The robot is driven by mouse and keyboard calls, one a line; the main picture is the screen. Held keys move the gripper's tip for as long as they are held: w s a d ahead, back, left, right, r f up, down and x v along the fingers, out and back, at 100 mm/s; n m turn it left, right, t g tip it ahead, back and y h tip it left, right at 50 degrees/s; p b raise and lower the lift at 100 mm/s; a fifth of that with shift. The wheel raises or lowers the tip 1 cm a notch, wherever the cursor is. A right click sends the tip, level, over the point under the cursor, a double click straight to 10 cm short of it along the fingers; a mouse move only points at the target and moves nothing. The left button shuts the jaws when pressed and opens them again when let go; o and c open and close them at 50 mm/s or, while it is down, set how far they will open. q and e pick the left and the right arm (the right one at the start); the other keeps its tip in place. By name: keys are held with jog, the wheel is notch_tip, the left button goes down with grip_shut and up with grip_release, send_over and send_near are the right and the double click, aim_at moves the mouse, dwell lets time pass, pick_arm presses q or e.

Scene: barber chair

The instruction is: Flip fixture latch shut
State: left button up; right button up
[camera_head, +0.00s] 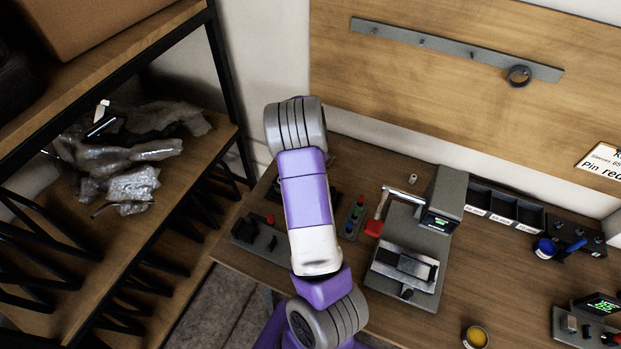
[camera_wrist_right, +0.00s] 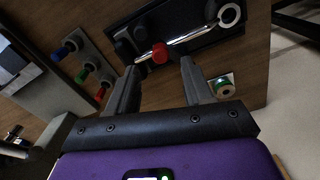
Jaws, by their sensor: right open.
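A black fixture (camera_head: 258,235) with a red knob (camera_head: 270,219) lies at the left end of the bench in the head view, partly hidden behind my arm. In the right wrist view a black fixture (camera_wrist_right: 205,45) carries a shiny metal bar (camera_wrist_right: 195,36) ending in a ring, and a red knob (camera_wrist_right: 159,53). My right gripper (camera_wrist_right: 160,65) is open and empty. The red knob appears between its fingertips; I cannot tell whether they touch it. In the head view the gripper is hidden behind my purple arm. My left gripper is not in view.
A strip of coloured knobs (camera_head: 354,216) is right of my arm. Beyond it stands a grey press (camera_head: 447,198) with a red-handled lever (camera_head: 374,228). A black bin tray (camera_head: 505,208) is at the back. A shelf (camera_head: 200,140) stands left, across a floor gap.

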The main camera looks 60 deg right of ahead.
jog(key=shift+r, duration=1)
